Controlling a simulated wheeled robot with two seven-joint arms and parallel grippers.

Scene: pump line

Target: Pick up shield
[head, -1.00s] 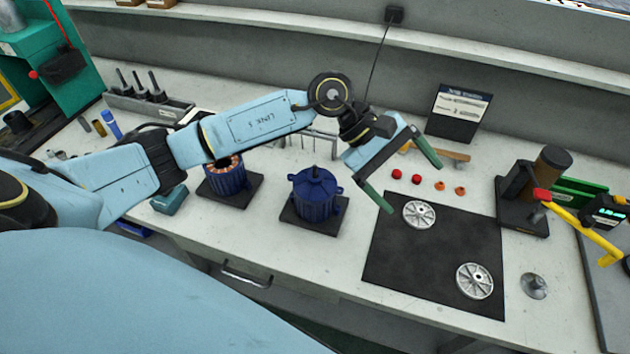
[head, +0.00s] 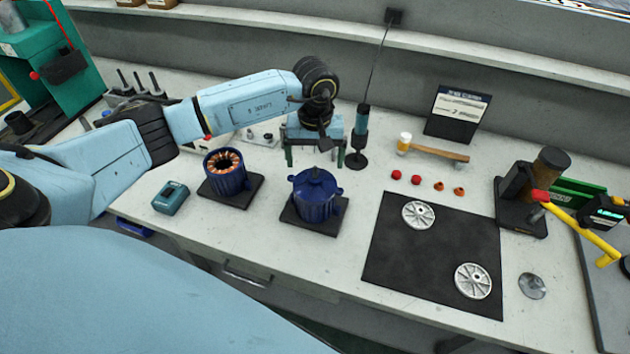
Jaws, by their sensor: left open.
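Two silver round spoked discs, which look like the shields, lie flat on the black mat (head: 390,262). One shield (head: 418,215) is near the mat's upper left, the other shield (head: 473,281) near its lower right. My left gripper (head: 315,160) is to the left of the mat, just behind the closed blue motor (head: 316,196). Its green fingers point down, spread apart, with nothing seen held between them. The shields are in plain view and apart from the gripper. My right gripper is not in view.
An open blue motor housing with copper windings (head: 228,184) stands left of the closed one. A dark upright tool (head: 360,135) stands right beside the gripper. A hammer (head: 438,153), red and orange small parts and a metal cone (head: 532,286) surround the mat. A press (head: 530,195) stands right.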

